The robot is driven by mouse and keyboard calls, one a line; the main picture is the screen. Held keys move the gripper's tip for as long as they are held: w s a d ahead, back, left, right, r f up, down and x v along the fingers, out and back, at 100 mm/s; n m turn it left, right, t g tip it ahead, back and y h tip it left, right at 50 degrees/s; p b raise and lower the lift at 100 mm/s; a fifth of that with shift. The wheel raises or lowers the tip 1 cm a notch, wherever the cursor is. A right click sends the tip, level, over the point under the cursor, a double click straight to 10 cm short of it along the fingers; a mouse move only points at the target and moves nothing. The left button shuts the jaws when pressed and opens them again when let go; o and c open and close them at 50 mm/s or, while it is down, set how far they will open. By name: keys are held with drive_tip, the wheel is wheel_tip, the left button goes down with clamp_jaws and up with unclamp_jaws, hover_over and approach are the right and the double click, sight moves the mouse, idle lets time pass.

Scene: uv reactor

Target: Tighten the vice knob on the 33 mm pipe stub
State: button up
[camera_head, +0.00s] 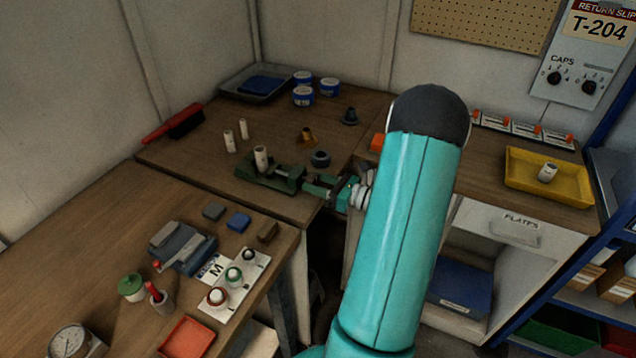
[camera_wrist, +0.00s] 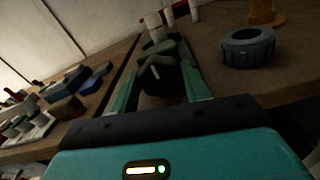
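The green vice (camera_head: 270,176) stands near the front edge of the back bench, with a pale pipe stub (camera_head: 261,158) upright in it. The stub shows partly in the wrist view (camera_wrist: 153,26), behind the vice. The dark vice knob (camera_wrist: 158,78), with a white mark, faces my wrist camera. My gripper (camera_head: 319,187) is at the vice's near right end. In the wrist view its two green fingers (camera_wrist: 158,72) lie on either side of the knob. I cannot tell whether they press on it or stand slightly apart. Marks on the stub are too small to read.
Two loose pale stubs (camera_head: 236,134) stand behind the vice. A dark ring (camera_head: 320,158) and a brass fitting (camera_head: 306,137) are close by. The left bench holds a blue-grey device (camera_head: 182,247) and small blocks. A yellow tray (camera_head: 560,186) is at right.

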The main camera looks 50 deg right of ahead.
drive_tip(key=shift+m, duration=0.4)
drive_tip(key=m, duration=0.4)
drive_tip(key=shift+m, duration=0.7)
drive_tip(key=shift+s+a+f, duration=0.1)
drive_tip(key=shift+f, duration=0.1)
